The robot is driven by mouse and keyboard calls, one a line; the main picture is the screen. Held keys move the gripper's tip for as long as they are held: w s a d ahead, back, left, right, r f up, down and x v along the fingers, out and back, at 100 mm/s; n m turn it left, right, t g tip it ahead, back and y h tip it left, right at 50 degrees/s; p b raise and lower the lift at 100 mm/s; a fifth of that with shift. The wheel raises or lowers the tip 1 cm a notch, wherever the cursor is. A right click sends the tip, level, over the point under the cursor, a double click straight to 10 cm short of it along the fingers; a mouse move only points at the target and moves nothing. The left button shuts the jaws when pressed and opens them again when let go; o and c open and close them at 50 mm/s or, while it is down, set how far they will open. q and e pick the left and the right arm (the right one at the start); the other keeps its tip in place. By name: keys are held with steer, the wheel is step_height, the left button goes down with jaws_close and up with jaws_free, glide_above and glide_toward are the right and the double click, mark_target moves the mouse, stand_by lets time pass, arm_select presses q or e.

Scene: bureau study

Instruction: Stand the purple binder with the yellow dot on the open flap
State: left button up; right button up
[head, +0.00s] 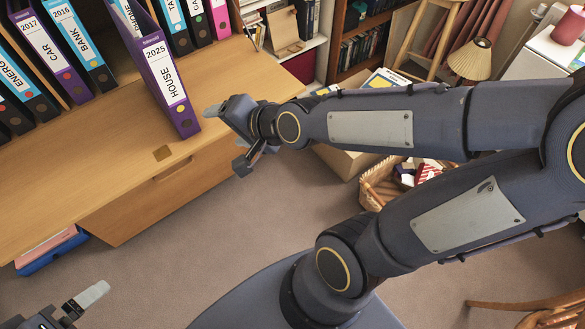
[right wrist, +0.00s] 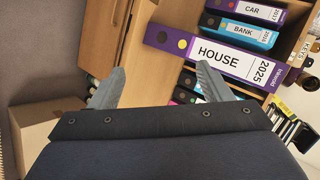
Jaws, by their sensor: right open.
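The purple binder (head: 170,80) labelled HOUSE 2025, with a yellow dot low on its spine, stands upright on the open wooden flap (head: 95,180), in front of the shelved binders. It also shows in the right wrist view (right wrist: 225,55), lying sideways in the picture. My right gripper (head: 226,140) is open and empty, just right of the binder's lower end. In the right wrist view one fingertip overlaps the picture just beside the spine; I cannot tell whether it touches. My left gripper (head: 85,300) shows only in part at the bottom left, with one fingertip in view.
A row of binders, among them CAR (head: 45,45) and BANK (head: 80,40), stands behind on the bureau. The flap's front left is clear. A wicker basket (head: 372,195) and a cardboard box (head: 345,160) are on the floor, right of the bureau. Carpet lies below the flap.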

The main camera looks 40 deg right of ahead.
steer(key=s+d+f+n+g, duration=0.1)
steer(key=s+d+n+g, duration=0.1)
steer(key=s+n, duration=0.45)
steer(key=s+d+f+n+g, duration=0.1)
steer(key=s+d+n+g, duration=0.2)
steer(key=s, duration=0.6)
steer(key=shift+n, duration=0.35)
steer(key=r+p, duration=0.1)
steer(key=r, duration=0.1)
steer(key=r+p, duration=0.1)
steer(key=p, duration=0.1)
steer(key=a+r+p, duration=0.1)
steer(key=r+p, duration=0.1)
steer(key=shift+w+r, duration=0.3)
